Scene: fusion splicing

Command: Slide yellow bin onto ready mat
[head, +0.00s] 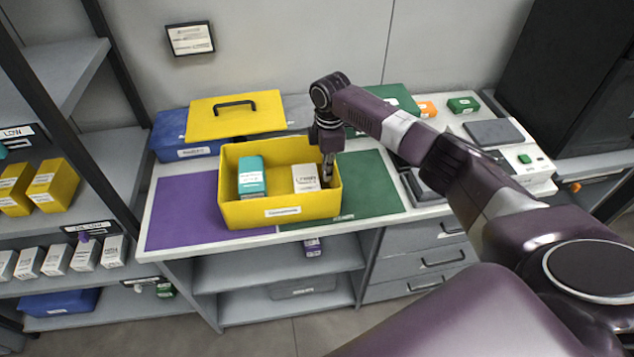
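The open yellow bin (240,215) stands upright on the counter, across the purple mat (180,215) and the green mat (372,185). I cannot read which mat is the ready one. A teal box (252,175) and a white box (305,178) are inside the bin. My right gripper (328,172) points down at the bin's right end, its fingertips below the rim line beside the white box. Whether it touches or pinches the wall is too small to tell. My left gripper is out of view.
A yellow lid with a black handle (235,117) lies on a blue box (182,140) behind the bin. Shelves with yellow and white boxes (55,186) are at the left. The green mat's right part is bare.

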